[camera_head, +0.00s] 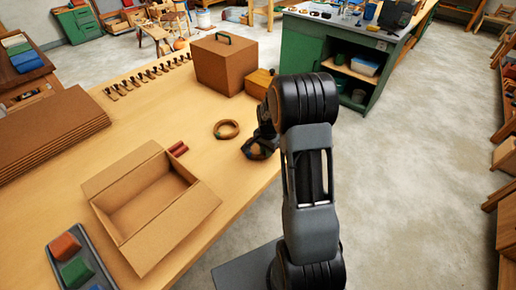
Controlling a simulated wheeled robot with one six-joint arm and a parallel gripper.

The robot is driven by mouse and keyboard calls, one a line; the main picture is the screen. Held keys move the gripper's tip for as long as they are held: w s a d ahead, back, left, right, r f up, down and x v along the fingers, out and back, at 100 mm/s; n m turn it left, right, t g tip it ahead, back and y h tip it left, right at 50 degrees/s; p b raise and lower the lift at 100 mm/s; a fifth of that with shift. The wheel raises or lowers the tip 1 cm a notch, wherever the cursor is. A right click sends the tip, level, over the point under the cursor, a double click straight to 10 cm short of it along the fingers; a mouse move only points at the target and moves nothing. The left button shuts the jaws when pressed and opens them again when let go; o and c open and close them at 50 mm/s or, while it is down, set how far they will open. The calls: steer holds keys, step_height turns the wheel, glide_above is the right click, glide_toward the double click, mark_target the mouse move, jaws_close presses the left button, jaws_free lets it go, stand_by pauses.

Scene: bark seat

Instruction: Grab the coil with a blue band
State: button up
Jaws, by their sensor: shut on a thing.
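My gripper (260,143) is low over the right edge of the wooden table, at the end of my black and grey arm. It is shut on a brown thing (256,153) that looks like a coil. My gripper hides most of it, so I cannot make out the colour of any band on it. Another tan coil (236,126) lies flat on the table just left of my gripper, apart from it. That coil has a small band that looks greenish.
An open cardboard box (203,202) stands at the table's front. Small red pieces (178,149) lie behind it. A large brown case (224,68) and a small wooden box (259,82) stand at the back. A grey tray (54,262) holds coloured blocks at the near left.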

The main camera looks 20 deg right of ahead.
jaws_close()
steer(key=shift+r, duration=0.15)
